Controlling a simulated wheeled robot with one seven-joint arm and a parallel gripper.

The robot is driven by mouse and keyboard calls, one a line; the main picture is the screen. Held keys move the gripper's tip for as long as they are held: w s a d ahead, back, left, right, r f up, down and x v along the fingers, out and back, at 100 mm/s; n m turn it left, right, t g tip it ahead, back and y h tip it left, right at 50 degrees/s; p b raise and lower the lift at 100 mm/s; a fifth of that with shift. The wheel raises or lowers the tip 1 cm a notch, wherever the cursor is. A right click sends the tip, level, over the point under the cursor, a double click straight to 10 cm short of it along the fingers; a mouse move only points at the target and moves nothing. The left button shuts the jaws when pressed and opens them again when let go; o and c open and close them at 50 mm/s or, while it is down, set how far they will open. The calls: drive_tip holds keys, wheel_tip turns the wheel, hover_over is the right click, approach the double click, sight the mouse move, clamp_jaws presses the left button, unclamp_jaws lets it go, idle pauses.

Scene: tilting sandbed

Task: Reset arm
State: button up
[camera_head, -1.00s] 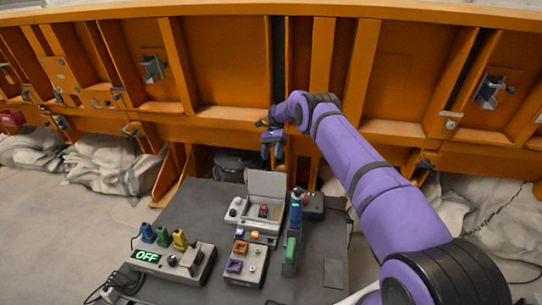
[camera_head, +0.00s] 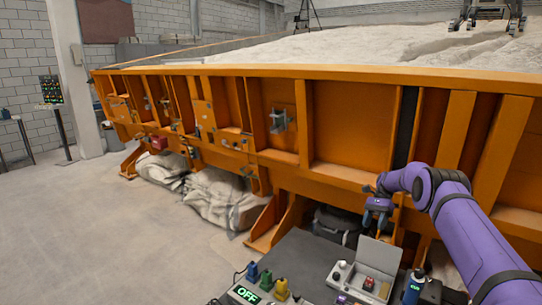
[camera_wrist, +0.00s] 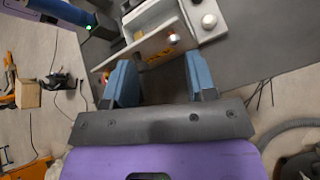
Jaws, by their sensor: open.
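My purple arm reaches in from the right in the head view. My gripper (camera_head: 377,212) hangs above the back of the dark table, close to the orange sandbed wall. In the wrist view my gripper (camera_wrist: 160,80) has its two blue-grey fingers apart with nothing between them. The box's light panel and white knobs (camera_wrist: 208,20) show beyond the fingers in the wrist view.
The orange sandbed wall (camera_head: 340,172) runs behind the table (camera_head: 308,262). The OFF display (camera_head: 246,294), with blue, green and yellow plugs (camera_head: 266,280), is at the bottom. A dark blue cylinder (camera_head: 412,290) stands right of the box. Grey sacks (camera_head: 218,198) lie under the wall.

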drive_tip(key=s+a+r+n+t+h, duration=0.1)
drive_tip(key=s+a+r+t, duration=0.1)
drive_tip(key=r, duration=0.8)
drive_tip(key=s+a+r+n+t+h, duration=0.1)
drive_tip(key=s+r+n, duration=0.1)
drive_tip(key=r, duration=0.9)
drive_tip(key=s+a+r+n+t+h, duration=0.2)
drive_tip(key=s+a+r+t, duration=0.1)
drive_tip(key=s+r, duration=1.05)
drive_tip(key=s+a+r+n+t+h, duration=0.15)
drive_tip(key=s+r, duration=0.25)
drive_tip(key=s, duration=0.4)
drive_tip(key=s+a+r+n+t, duration=0.1)
drive_tip(key=s+r+n+t, duration=0.2)
drive_tip(key=s, duration=0.6)
drive_tip(key=s+f+n+t, duration=0.1)
drive_tip(key=s+f, duration=0.1)
drive_tip(key=s, duration=0.6)
drive_tip(key=s+f+n+t, duration=0.1)
drive_tip(key=s+f+t, duration=0.1)
drive_tip(key=s, duration=0.6)
drive_tip(key=shift+s+d+h, duration=0.2)
drive_tip(key=shift+s+h, duration=0.2)
drive_tip(key=shift+h, duration=0.05)
drive_tip(key=shift+t, duration=0.35)
drive_tip(key=shift+c, duration=0.8)
drive_tip(key=shift+s, duration=0.1)
